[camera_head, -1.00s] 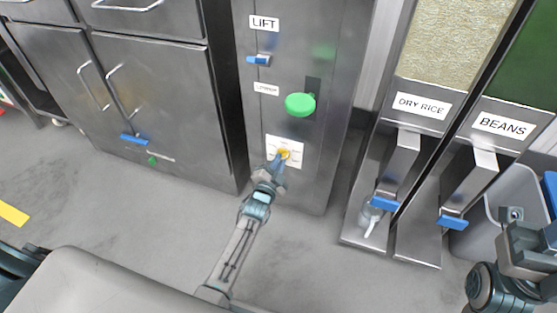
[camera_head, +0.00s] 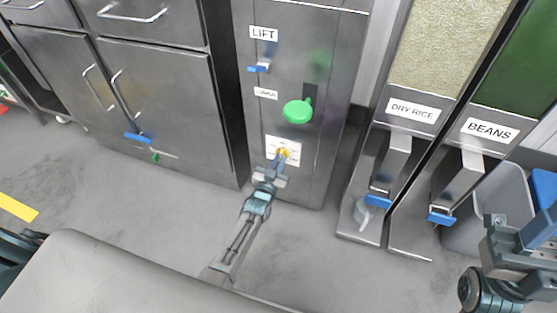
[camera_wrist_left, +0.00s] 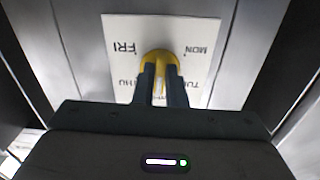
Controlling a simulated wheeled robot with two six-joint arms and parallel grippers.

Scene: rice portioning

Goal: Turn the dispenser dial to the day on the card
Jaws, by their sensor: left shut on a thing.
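The yellow dial (camera_head: 284,153) sits on a white plate (camera_head: 293,143) low on the steel dispenser column. My left gripper (camera_head: 278,164) is shut on the dial. In the left wrist view the fingers (camera_wrist_left: 161,86) grip the yellow dial (camera_wrist_left: 158,57) from both sides. The plate (camera_wrist_left: 125,28) there reads FRI at upper left and MON at upper right, with THU and TUE partly hidden by the fingers. Which day the dial points at is unclear. I cannot make out a separate day card. My right gripper (camera_head: 497,222) is at the right edge; its jaws are unclear.
Above the dial are a green knob (camera_head: 298,111) and a blue lever (camera_head: 259,69) under a LIFT label. Steel cabinets (camera_head: 160,95) stand left. The floor (camera_head: 140,215) before them is clear.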

